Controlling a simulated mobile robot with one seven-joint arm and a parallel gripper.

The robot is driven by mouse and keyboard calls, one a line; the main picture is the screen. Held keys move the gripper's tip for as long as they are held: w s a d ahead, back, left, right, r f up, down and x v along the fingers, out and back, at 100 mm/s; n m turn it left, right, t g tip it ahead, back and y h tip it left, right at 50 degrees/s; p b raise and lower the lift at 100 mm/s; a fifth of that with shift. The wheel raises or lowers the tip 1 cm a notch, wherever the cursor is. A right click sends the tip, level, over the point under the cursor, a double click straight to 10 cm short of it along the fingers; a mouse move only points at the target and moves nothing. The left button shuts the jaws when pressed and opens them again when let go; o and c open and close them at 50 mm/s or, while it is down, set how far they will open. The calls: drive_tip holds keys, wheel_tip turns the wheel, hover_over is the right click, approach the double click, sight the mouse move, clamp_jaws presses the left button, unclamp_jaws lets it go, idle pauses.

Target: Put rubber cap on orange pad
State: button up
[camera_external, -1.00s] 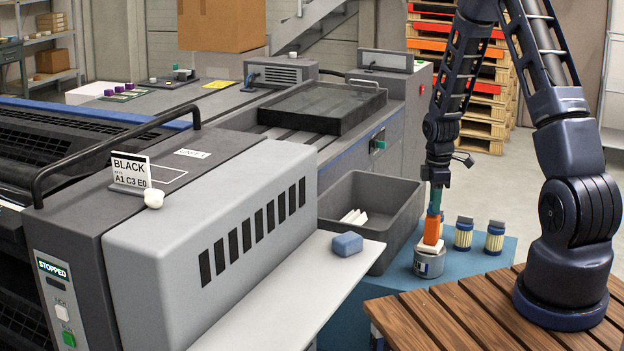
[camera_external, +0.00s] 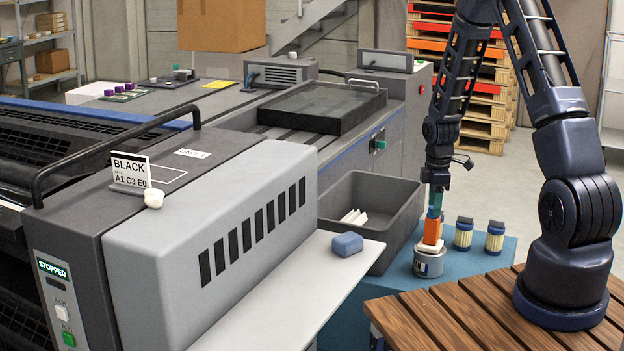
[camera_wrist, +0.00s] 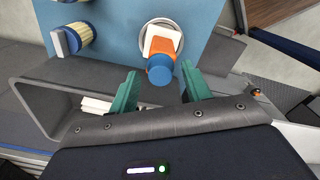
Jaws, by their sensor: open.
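An orange block (camera_external: 432,231), which looks like the orange pad, stands upright on a white piece (camera_external: 430,246) on top of a grey can (camera_external: 429,265). In the wrist view a round blue piece (camera_wrist: 158,73), perhaps the rubber cap, sits at the near end of the orange block (camera_wrist: 163,46). My gripper (camera_external: 435,204) points down right over this stack. In the wrist view its teal fingers (camera_wrist: 160,82) are spread apart on either side of the blue piece, with gaps showing. Whether they touch it in depth cannot be told.
The can and two yellow-banded jars (camera_external: 464,235) stand on a blue surface (camera_external: 400,275). A deep grey bin (camera_external: 385,220) with white pieces inside is beside it. A blue block (camera_external: 347,244) lies on a white ledge (camera_external: 310,290). A small white lump (camera_external: 153,198) sits by the BLACK sign.

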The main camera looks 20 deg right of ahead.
drive_tip(key=s+r+m+t, duration=0.1)
drive_tip(key=s+r+m, duration=0.15)
drive_tip(key=r, duration=0.85)
drive_tip(key=s+r+m, duration=0.1)
drive_tip(key=s+r, duration=0.2)
drive_tip(key=r, duration=0.8)
drive_tip(key=s+a+r+m+t, duration=0.1)
drive_tip(key=s+r+m, duration=0.2)
drive_tip(key=s+r, duration=0.3)
drive_tip(key=s+r+m+t, duration=0.1)
drive_tip(key=s+r+m, duration=0.3)
drive_tip(key=s, duration=0.8)
drive_tip(key=s+a+r+m+t, duration=0.1)
drive_tip(key=s+r+m, duration=0.3)
drive_tip(key=s+r, duration=0.4)
drive_tip(key=shift+s+a, duration=0.3)
drive_tip(key=shift+s, duration=0.35)
